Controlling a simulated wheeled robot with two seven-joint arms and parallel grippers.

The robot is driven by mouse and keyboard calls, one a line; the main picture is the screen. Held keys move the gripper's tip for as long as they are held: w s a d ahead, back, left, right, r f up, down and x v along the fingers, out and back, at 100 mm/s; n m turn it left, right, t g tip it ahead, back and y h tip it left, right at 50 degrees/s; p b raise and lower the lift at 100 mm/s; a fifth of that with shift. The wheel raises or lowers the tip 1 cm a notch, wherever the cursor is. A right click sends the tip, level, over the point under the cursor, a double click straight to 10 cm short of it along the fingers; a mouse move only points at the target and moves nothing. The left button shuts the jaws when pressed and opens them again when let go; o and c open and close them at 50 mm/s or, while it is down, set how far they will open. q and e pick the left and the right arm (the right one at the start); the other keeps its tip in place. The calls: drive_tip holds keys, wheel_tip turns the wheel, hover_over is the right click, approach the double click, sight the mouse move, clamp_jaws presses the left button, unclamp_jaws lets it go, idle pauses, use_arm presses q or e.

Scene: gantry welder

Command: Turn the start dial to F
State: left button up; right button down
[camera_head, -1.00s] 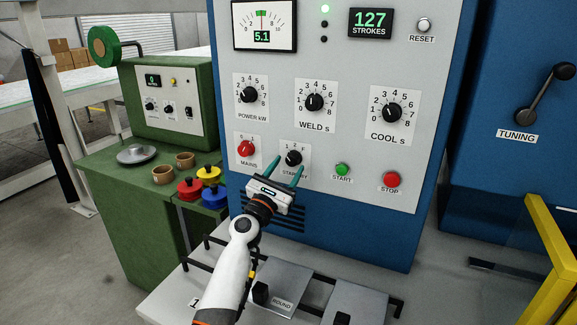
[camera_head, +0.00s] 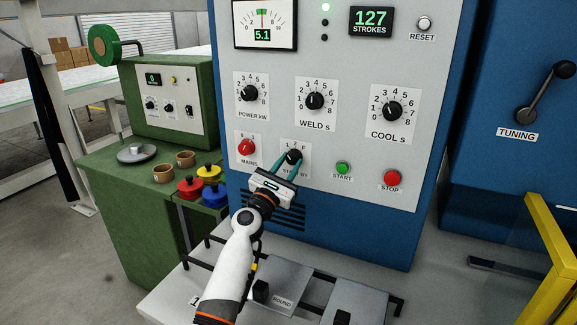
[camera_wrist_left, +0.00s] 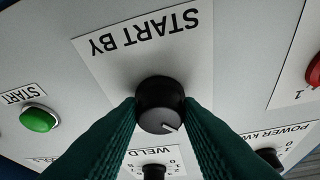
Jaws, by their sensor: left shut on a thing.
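The start dial (camera_head: 294,157) is a black knob on the white START BY plate, with marks 1, 2 and F along its top. It also shows in the wrist view (camera_wrist_left: 160,100), which is upside down; its white pointer line faces lower right there, which is upper left on the panel, on the side of the 1. My left gripper (camera_head: 286,164) is shut on the dial, with one teal finger on each side of it. The fingers hide the marks in the wrist view. My right gripper is not in view.
The red MAINS knob (camera_head: 246,147) is left of the dial. The green START button (camera_head: 342,168) and red STOP button (camera_head: 392,178) are to its right. The WELD knob (camera_head: 314,101) is above. A white bench (camera_head: 210,270) with black rails stands below the panel.

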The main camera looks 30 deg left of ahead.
use_arm(q)
drive_tip(key=shift+m, duration=0.3)
drive_tip(key=m+h, duration=0.1)
drive_tip(key=m, duration=0.2)
drive_tip(key=m+g+h+b, duration=0.1)
drive_tip(key=m+h, duration=0.1)
drive_tip(key=m, duration=0.1)
drive_tip(key=shift+a+m, duration=0.2)
drive_tip(key=shift+m, duration=0.1)
drive_tip(key=m+g, duration=0.1)
drive_tip(key=m, duration=0.1)
drive_tip(key=m+g+h, duration=0.1)
drive_tip(key=m, duration=0.2)
drive_tip(key=shift+a+r+m+h+b, duration=0.2)
drive_tip(key=shift+m+h+b, duration=0.1)
drive_tip(key=shift+b, duration=0.1)
drive_tip(key=m+g, duration=0.1)
drive_tip(key=m, duration=0.1)
drive_tip(key=shift+r+m, duration=0.15)
drive_tip(key=shift+m, duration=0.25)
drive_tip(key=shift+m+g+p, duration=0.75)
drive_tip(key=shift+m+g, duration=0.05)
drive_tip(key=shift+m, duration=0.7)
drive_tip(key=o, duration=1)
drive_tip(key=shift+r, duration=0.1)
